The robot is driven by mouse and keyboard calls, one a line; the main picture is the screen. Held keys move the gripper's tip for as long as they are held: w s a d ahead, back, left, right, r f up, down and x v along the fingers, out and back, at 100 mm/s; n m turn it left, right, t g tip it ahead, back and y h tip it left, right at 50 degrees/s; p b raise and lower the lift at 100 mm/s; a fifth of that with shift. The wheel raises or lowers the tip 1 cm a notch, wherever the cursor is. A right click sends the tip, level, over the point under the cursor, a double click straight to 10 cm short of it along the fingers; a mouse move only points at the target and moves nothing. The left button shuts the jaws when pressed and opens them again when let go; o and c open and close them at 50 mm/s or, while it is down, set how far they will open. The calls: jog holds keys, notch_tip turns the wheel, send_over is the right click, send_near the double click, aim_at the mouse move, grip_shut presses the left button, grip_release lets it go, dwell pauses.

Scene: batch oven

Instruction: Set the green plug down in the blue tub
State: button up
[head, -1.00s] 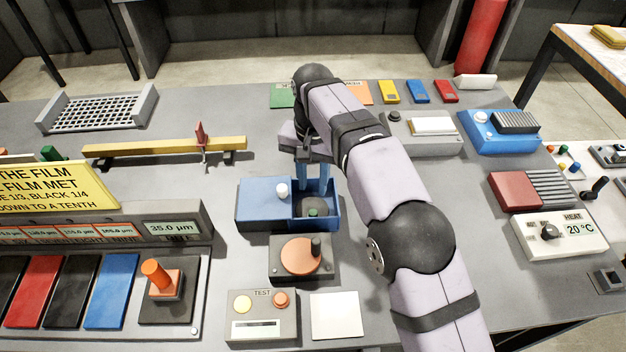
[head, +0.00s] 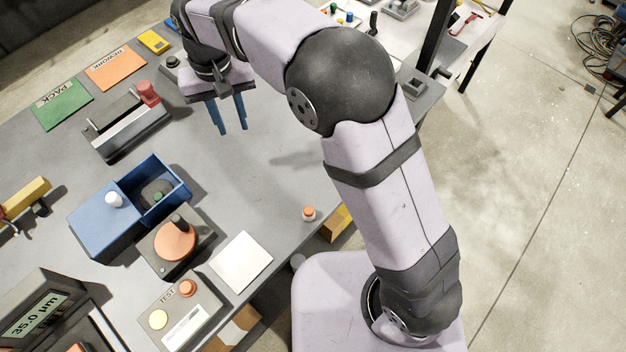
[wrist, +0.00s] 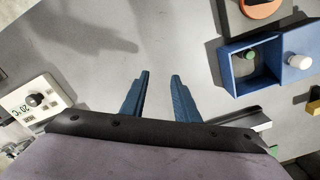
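The blue tub (head: 183,187) stands left of centre in the head view. Its left half is covered by a blue lid with a white knob and its right half is open. The green plug (head: 158,196) is inside the open half, on a dark patch of the floor. In the wrist view the plug (wrist: 250,56) shows inside the tub (wrist: 228,72) at the right. My gripper (head: 233,131) is above the bench, up and right of the tub and apart from it. Its two blue fingers are spread with nothing between them, as the wrist view (wrist: 160,76) also shows.
A grey box with an orange disc and dark knob (head: 175,241) stands just in front of the tub. A white plate (head: 241,262) and a test box (head: 180,313) are nearer. A dark-and-silver device with a red knob (head: 127,124) stands behind. The bench right of the tub is mostly clear.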

jog(key=s+d+f+m, duration=0.1)
jog(key=s+d, duration=0.1)
jog(key=d, duration=0.8)
jog(key=s+d+f+m, duration=0.1)
jog(key=s+d, duration=0.1)
jog(key=d, duration=0.7)
jog(key=s+d+f, duration=0.4)
jog(key=s+d, duration=0.6)
jog(key=s, duration=0.1)
jog(key=shift+s+d+f+m, duration=0.3)
jog(key=shift+d+f+m, duration=0.05)
jog(key=shift+f+m, duration=0.05)
jog(key=shift+o, duration=0.6)
